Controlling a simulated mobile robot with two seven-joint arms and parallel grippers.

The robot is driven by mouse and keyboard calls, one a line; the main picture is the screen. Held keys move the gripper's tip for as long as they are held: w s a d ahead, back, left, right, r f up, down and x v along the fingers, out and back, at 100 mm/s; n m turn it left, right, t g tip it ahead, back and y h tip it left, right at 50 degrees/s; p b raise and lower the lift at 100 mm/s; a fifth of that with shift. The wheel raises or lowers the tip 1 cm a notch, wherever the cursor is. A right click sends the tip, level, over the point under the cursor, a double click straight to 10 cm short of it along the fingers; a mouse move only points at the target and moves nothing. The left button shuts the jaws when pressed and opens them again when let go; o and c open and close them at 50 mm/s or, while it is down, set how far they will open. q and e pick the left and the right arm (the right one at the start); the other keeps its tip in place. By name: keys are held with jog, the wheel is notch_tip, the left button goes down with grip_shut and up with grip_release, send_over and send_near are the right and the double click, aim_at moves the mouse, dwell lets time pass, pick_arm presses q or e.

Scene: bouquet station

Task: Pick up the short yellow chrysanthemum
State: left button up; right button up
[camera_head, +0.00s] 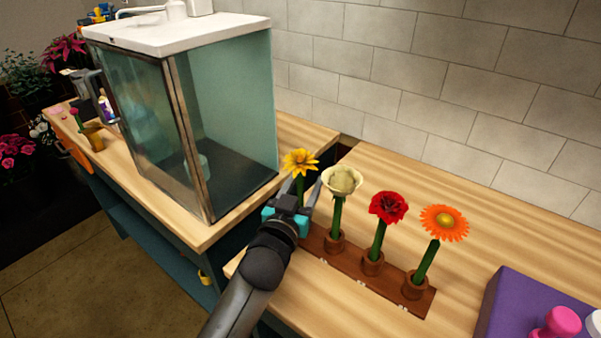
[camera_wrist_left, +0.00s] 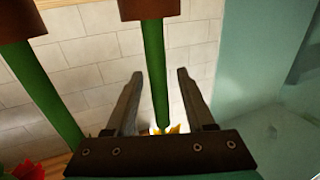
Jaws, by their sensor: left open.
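The short yellow chrysanthemum (camera_head: 300,162) stands at the left end of the wooden flower rack (camera_head: 345,272). Its green stem passes between the fingers of my left gripper (camera_head: 300,188), which is open around it. In the left wrist view, which looks upside down, the stem (camera_wrist_left: 154,70) runs between the two spread fingers, with a gap on each side. Its brown holder shows at the top (camera_wrist_left: 148,8), and a bit of yellow petal shows behind the gripper's body. In the head view my gripper hides the lower stem and its holder. My right gripper is not in view.
A cream flower (camera_head: 342,181), a red flower (camera_head: 388,208) and an orange gerbera (camera_head: 444,223) stand to the right in the same rack. A glass cabinet (camera_head: 225,120) rises close on the left. A purple box (camera_head: 520,305) is at lower right. The table behind the rack is clear.

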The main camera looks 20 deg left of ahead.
pick_arm(q)
jog(key=shift+w, duration=0.25)
grip_shut()
dwell(0.5)
